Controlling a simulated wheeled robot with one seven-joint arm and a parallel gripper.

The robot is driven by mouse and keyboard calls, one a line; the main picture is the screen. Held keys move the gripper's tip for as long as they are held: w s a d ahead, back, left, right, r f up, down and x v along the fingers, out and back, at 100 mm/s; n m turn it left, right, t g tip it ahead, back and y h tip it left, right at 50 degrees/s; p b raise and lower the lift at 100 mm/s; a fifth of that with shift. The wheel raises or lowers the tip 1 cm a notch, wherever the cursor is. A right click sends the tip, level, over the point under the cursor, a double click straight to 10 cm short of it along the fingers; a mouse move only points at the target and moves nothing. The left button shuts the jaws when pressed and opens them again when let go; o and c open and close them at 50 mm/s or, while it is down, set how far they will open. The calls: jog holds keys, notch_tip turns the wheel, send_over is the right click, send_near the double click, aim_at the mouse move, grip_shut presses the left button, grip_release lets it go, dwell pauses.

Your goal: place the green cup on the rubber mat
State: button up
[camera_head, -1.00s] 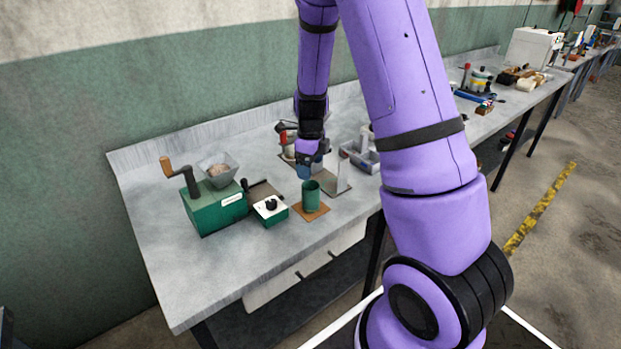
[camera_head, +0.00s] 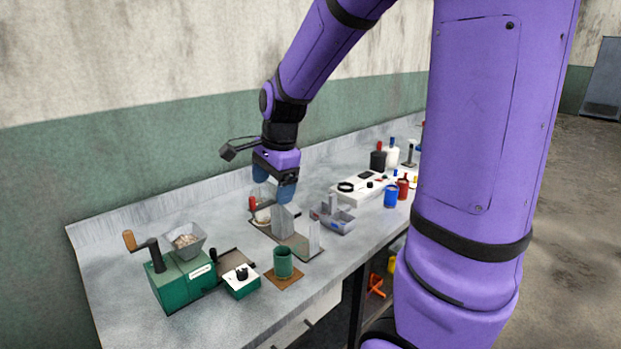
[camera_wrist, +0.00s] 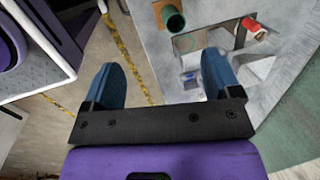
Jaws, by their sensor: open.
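The green cup (camera_head: 283,263) stands upright on the brown rubber mat (camera_head: 285,282) near the front of the bench. In the wrist view the green cup (camera_wrist: 174,20) shows at the top, with a strip of the brown mat (camera_wrist: 158,10) beside it. My gripper (camera_head: 274,190) is open and empty, with blue fingers. It is above the bench, higher and farther back than the cup and apart from it. In the wrist view my gripper (camera_wrist: 162,85) has its fingers wide apart with nothing between them.
A green grinder (camera_head: 184,278) with a crank and hopper stands at the left. A small green box with a white top (camera_head: 241,281) is just left of the mat. Upright metal plates (camera_head: 284,222) and a grey tray (camera_head: 335,222) stand behind and right of the cup.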

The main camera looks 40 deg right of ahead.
jog(key=s+a+r+n+t, duration=0.1)
jog(key=s+a+r+n, duration=0.2)
jog(key=s+n, duration=0.6)
jog(key=s+a+r+n+t, duration=0.2)
jog(key=s+a+r+n, duration=0.1)
jog(key=s+r+n, duration=0.4)
jog(key=shift+s+a+n+h, duration=0.15)
jog(key=shift+s+n+h, duration=0.25)
jog(key=shift+s+n, duration=0.95)
jog(key=shift+s+m, duration=0.15)
jog(key=shift+m, duration=0.1)
